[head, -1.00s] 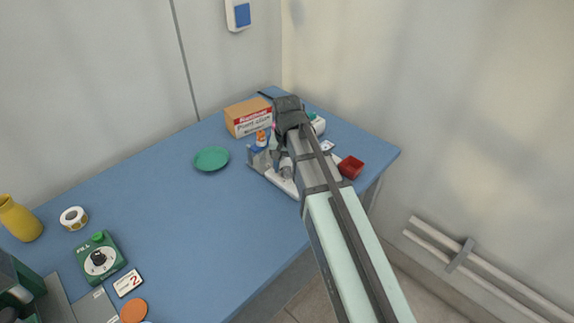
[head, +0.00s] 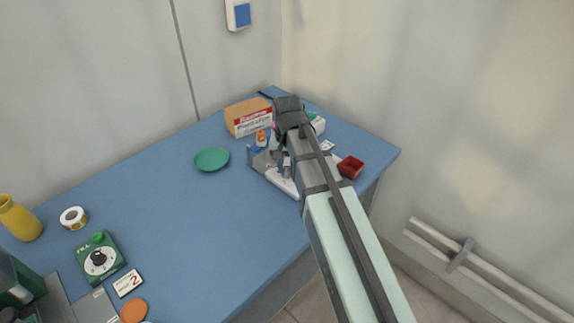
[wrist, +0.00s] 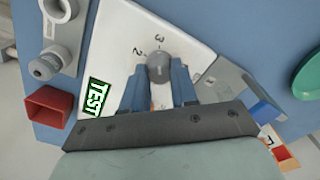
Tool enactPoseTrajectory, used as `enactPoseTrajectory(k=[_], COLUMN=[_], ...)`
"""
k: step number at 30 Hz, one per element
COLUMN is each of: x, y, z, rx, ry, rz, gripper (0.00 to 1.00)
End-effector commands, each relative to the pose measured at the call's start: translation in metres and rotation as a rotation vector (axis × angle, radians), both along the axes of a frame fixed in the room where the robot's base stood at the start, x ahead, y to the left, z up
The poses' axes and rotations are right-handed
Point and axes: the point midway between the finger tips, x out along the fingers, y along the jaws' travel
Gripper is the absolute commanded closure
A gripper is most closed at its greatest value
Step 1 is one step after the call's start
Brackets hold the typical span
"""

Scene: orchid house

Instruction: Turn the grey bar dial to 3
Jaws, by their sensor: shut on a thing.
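The grey bar dial (wrist: 159,66) sits on a white panel (wrist: 120,40) in the wrist view. Its rounded grey end shows between my fingertips, just below the printed 3 and to the right of the printed 2. My gripper (wrist: 159,80) is shut on the dial, with one blue finger on each side. The rest of the dial is hidden by the gripper. In the head view the panel (head: 284,186) shows only in part, and my arm hides the dial.
A grey fitting (wrist: 52,60) stands at the panel's left. A carton (head: 247,117) and a green dish (head: 211,159) are nearby. The blue table's middle is clear.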

Motion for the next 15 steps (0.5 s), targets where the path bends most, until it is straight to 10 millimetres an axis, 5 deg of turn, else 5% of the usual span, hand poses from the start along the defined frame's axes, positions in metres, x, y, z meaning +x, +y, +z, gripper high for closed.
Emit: enactPoseTrajectory(k=[11,12,15], x=[0.0002,0.0002,0.0003], y=[0.0000,0.0000,0.0000], z=[0.0002,0.0002,0.0002], rx=[0.000,0.000,0.000], ry=[0.000,0.000,0.000], rz=[0.066,0.066,0.066], gripper=[1.00,0.71,0.62])
